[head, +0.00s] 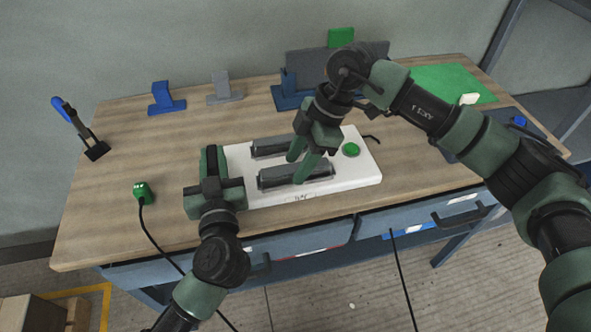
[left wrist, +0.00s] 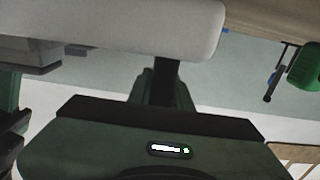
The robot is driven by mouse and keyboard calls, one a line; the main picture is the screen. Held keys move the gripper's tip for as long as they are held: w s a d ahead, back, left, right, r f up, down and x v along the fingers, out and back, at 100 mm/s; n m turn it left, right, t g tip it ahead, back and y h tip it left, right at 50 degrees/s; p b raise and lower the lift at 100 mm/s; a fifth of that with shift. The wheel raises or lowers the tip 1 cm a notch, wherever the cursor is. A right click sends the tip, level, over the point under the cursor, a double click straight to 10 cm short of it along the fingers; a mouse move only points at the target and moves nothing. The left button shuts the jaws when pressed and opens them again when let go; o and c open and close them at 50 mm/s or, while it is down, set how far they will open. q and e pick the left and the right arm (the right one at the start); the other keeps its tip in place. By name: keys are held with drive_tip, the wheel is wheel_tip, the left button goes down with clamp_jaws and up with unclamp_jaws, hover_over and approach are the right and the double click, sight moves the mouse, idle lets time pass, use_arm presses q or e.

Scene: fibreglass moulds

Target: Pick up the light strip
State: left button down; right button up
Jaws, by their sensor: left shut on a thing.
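A long white unit (head: 345,178) with two dark grey bars and a round green button lies on the workbench; it is the likeliest light strip, though I cannot be sure. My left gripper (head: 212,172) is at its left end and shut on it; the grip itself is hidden. In the left wrist view, a white rounded body (left wrist: 110,28) fills the top, close to the camera. My right gripper (head: 296,168) is over the middle of the unit, its green fingers apart near the grey bars. I cannot tell if they touch it.
The wooden workbench (head: 110,200) has free room at the left. A green plug (head: 142,192) with a black cable lies there. A blue stand (head: 166,98) and a grey stand (head: 224,90) are at the back. A green mat (head: 450,82) lies at the right.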

clamp_jaws()
drive_tip(key=shift+r, duration=0.1)
wheel_tip(320, 180, up, 10)
idle(0.3)
use_arm(q)
drive_tip(key=c, duration=1.2)
unclamp_jaws()
